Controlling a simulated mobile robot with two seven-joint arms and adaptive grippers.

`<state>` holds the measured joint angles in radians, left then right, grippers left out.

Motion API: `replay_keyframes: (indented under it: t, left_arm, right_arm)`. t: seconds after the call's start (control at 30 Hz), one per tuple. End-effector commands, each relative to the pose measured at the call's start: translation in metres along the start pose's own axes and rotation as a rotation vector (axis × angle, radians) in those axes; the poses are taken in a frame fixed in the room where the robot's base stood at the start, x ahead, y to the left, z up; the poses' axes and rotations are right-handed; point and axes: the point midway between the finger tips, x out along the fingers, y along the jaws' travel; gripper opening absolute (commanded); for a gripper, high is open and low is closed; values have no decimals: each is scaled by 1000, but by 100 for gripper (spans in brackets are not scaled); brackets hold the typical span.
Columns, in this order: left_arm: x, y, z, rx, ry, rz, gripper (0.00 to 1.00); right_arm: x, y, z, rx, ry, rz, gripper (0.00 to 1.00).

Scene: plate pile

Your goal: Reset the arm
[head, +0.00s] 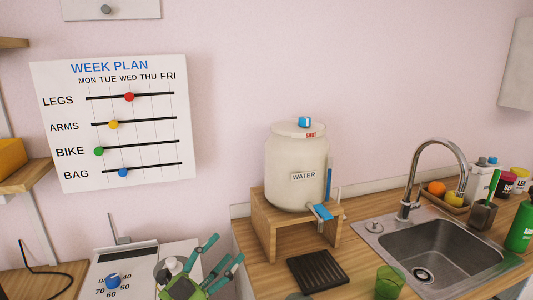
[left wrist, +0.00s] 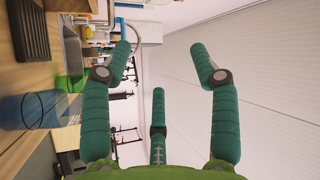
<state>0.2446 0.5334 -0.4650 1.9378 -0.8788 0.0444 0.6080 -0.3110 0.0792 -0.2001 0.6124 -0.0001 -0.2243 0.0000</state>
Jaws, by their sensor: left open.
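My left gripper (head: 224,252) is at the bottom of the head view, a green body with teal fingers. It is to the left of the wooden counter and below the wall chart. In the left wrist view its fingers (left wrist: 160,52) are spread wide with nothing between them. It is open and empty. My right gripper is in neither view.
A white water dispenser (head: 295,170) stands on a wooden stand (head: 262,222), with a black drip tray (head: 317,271) and a green cup (head: 389,282) in front. A sink (head: 440,250) is at right. A blue transparent container (left wrist: 32,110) is near the gripper in the wrist view.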

Motion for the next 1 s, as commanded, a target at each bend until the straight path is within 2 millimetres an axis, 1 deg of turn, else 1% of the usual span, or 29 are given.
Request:
replay_keyframes:
  t: [0.03,0.07,0.1,0.17,0.2,0.27,0.3,0.37,0.4,0.5,0.6,0.8,0.97,1.0]
  left_arm:
    - [-13,-1,13,-83,-103,-81,61]
    - [-22,-3,23,-128,-173,-125,61]
    - [-37,-2,38,-187,-273,-175,61]
    - [-64,4,60,-274,-434,-229,61]
    - [-85,13,75,-333,-549,-249,61]
    - [-121,32,93,-420,-724,-259,61]
    - [-146,48,102,-475,-840,-250,61]
    - [-182,72,109,-549,-995,-219,61]
    - [-204,87,110,-590,-1086,-192,61]
    - [-247,118,105,-674,-1258,-117,61]
    - [-282,143,94,-737,-1386,-39,61]
    - [-334,180,64,-838,-1569,115,61]
    - [-369,201,35,-909,-1682,243,61]
    - [-368,208,45,-904,-1684,244,61]
  right_arm:
    - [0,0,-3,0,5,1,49]
    - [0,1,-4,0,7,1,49]
    - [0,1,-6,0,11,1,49]
    - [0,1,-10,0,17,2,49]
    - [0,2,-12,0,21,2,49]
    - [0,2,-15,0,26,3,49]
    - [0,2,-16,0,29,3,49]
    - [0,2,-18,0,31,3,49]
    - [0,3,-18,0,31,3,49]
    - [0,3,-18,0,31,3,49]
    - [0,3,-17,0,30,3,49]
    - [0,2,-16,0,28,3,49]
    - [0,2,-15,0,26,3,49]
    - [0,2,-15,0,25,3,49]
